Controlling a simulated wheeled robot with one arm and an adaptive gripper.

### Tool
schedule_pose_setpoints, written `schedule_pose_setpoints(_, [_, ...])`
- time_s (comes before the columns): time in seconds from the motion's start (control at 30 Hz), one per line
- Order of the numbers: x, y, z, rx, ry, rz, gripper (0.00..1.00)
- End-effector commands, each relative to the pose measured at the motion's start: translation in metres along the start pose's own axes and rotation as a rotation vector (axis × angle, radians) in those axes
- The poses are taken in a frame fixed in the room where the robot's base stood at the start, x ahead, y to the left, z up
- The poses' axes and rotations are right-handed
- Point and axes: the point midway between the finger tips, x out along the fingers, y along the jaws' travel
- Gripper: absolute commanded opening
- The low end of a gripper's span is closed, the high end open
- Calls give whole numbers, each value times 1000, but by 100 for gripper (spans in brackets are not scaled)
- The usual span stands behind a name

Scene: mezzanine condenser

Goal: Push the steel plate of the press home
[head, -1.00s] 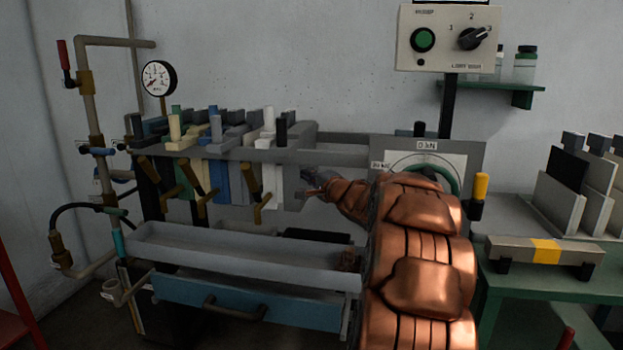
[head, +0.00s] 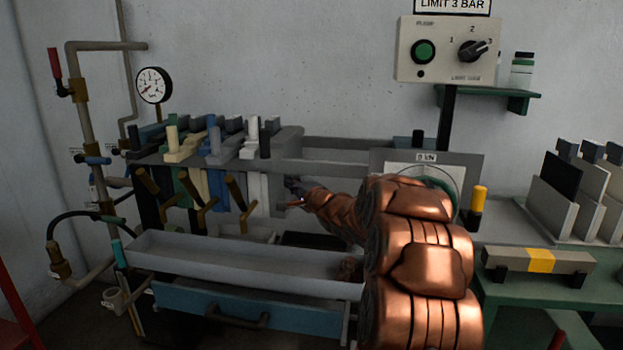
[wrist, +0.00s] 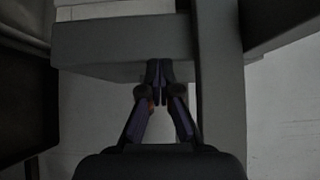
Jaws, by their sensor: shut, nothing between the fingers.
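The steel plate (head: 289,146) is the thick grey plate at the right end of the plate stack in the press. It stands upright, close against the pale plates on its left. My gripper (head: 294,196) is at the right side of this plate, low down, with my copper-coloured arm reaching in from the right. In the wrist view my gripper (wrist: 158,66) is shut and empty, its fingertips at the edge of a broad grey face (wrist: 120,42), which looks like the plate. They seem to touch it, but the contact itself is hard to see.
Press rails (head: 335,168) run right from the plate to the end panel with its dial (head: 415,172), partly behind my arm. Brown handles (head: 240,203) stick out in front of the stack. A long grey tray (head: 240,262) lies below. A green bench (head: 540,290) stands right.

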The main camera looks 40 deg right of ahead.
Motion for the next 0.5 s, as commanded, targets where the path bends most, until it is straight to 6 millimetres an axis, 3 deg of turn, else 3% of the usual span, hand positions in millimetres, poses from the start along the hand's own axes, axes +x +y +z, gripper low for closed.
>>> schedule_pose_setpoints(0.13, [5, 0, 11, -2, -12, 1, 0])
schedule_pose_setpoints(0.5, [6, 0, 13, -4, -16, 1, 0])
